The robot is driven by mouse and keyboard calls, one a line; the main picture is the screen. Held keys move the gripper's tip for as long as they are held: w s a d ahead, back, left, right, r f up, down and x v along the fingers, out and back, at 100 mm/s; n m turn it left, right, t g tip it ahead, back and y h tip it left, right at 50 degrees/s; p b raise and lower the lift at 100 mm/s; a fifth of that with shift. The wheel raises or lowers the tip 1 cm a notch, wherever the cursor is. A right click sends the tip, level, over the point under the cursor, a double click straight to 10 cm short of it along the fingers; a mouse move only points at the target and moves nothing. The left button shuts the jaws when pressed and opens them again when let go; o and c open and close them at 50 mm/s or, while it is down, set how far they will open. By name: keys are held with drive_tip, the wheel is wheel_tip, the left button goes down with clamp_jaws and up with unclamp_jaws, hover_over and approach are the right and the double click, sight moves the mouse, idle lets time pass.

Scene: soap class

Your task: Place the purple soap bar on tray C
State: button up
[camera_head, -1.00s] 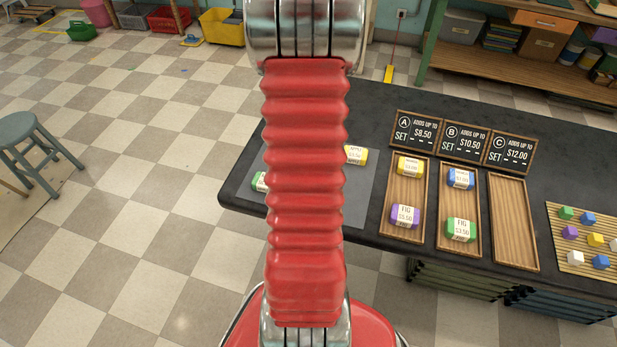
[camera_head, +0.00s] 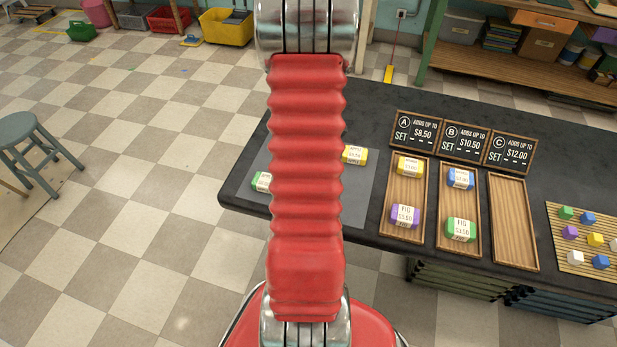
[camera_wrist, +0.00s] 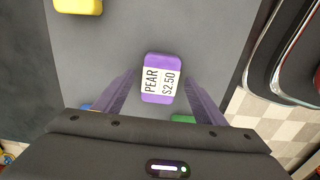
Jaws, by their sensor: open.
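A purple soap bar (camera_wrist: 158,66) labelled PEAR $2.50 lies on the grey mat in the wrist view. My gripper (camera_wrist: 160,80) is open, with one finger on each side of this bar and a gap showing on both sides. In the head view my arm hides this bar and the gripper. Tray C (camera_head: 515,222) is an empty wooden tray behind which stands the sign SET C $12.00 (camera_head: 510,152). Another purple bar (camera_head: 405,215), labelled FIG, lies in tray A (camera_head: 397,190).
Yellow (camera_head: 354,155) and green (camera_head: 262,181) soaps lie on the mat. In the wrist view, green (camera_wrist: 183,118) and blue (camera_wrist: 86,106) pieces show beside the fingers. Tray B (camera_head: 446,205) holds blue and green bars. A slatted board (camera_head: 560,258) with small soaps lies right of tray C.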

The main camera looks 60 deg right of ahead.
idle(0.5)
drive_tip(key=c, duration=1.3)
wheel_tip(320, 180, up, 10)
idle(0.6)
